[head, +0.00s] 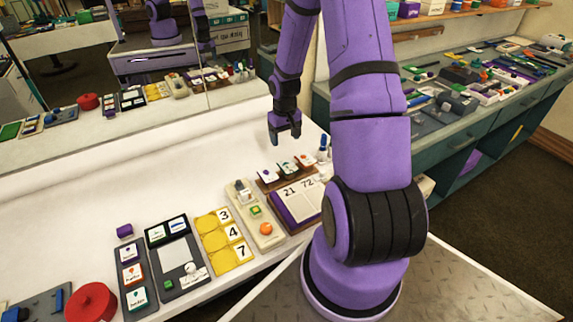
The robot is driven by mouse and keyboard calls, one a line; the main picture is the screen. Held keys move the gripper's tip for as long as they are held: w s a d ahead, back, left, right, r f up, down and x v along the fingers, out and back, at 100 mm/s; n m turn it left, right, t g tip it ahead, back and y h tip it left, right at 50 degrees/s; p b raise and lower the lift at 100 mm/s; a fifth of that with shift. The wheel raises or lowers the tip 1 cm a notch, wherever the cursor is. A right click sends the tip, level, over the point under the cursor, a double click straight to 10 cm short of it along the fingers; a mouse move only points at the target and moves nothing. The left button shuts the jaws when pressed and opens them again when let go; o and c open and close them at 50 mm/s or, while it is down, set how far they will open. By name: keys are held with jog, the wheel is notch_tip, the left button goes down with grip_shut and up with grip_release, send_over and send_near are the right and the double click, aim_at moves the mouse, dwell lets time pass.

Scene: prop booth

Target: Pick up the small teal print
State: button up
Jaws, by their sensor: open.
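Small white cards with coloured marks stand in a row on a brown wooden stand (266,186). The middle card (287,168) has a mark that looks teal or green. A card with a blue-purple mark (267,175) is left of it, and one with a red mark (305,160) is right. Another white card with a teal mark (137,297) lies on a dark panel at the lower left. I cannot tell for sure which is the small teal print. My gripper (285,138) is open and empty, pointing down above and behind the stand's row, apart from it.
A calendar-like board (297,205), a beige panel (262,228), yellow number tiles (217,240) and a red round object (91,302) line the table's front. White table behind is clear. A mirror stands at the back; a cluttered teal bench (450,135) is right.

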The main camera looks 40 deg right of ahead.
send_over(287, 165)
jog(key=f, duration=0.5)
jog(key=shift+w+a, duration=0.1)
jog(key=shift+w, duration=0.3)
jog(key=f, duration=0.4)
jog(key=shift+s+f, duration=0.2)
jog(key=shift+s, duration=0.2)
jog(key=shift+f, duration=0.5)
jog(key=shift+f, duration=0.25)
jog(key=shift+c, duration=0.4)
jog(key=c, duration=0.6)
